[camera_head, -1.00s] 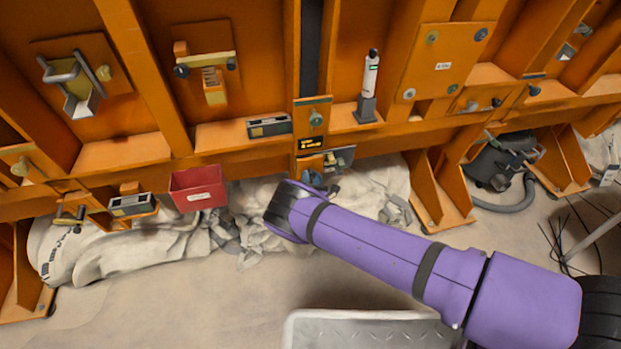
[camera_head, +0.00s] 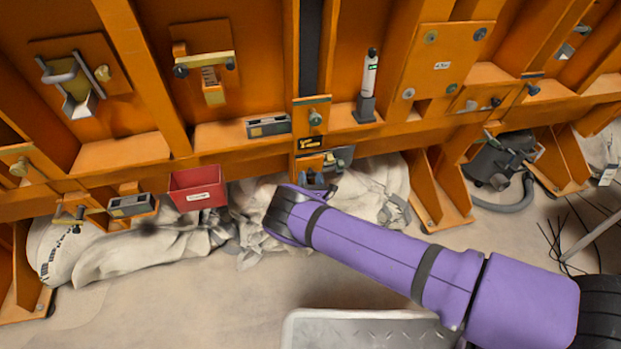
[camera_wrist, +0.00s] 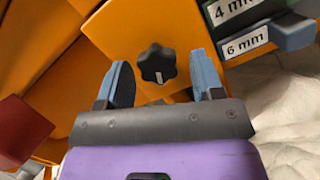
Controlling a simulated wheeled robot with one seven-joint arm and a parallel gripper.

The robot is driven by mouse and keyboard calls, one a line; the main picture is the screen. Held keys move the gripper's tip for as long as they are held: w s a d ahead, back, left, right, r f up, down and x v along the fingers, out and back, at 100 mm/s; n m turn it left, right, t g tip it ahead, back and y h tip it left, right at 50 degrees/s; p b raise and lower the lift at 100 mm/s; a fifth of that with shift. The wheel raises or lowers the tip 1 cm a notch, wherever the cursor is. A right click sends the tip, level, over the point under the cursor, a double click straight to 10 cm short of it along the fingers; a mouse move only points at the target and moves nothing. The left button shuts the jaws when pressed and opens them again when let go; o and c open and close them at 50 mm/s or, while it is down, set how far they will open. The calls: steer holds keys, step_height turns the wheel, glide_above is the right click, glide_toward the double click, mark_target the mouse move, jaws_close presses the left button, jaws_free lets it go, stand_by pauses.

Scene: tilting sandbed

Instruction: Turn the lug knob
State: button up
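The lug knob (camera_wrist: 157,64) is black and lobed, with a white mark on its face. It sits on an orange panel in the wrist view. My gripper (camera_wrist: 160,60) is open, with one blue-grey finger left of the knob and one right of it. I see a gap between the knob and each finger; depth is hard to tell. In the head view my gripper (camera_head: 318,182) is at the lower part of the orange frame, below a small black-and-yellow label, and the knob is hidden or too small to make out there.
A holder labelled 4 mm and 6 mm (camera_wrist: 245,30) is close to the right finger. A red bin (camera_head: 198,187) hangs to the left, and a red surface shows at the wrist view's left edge. White sacks (camera_head: 150,250) lie below the orange frame.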

steer(key=v, duration=1)
steer(key=shift+s, duration=0.4)
steer(key=shift+f, duration=0.1)
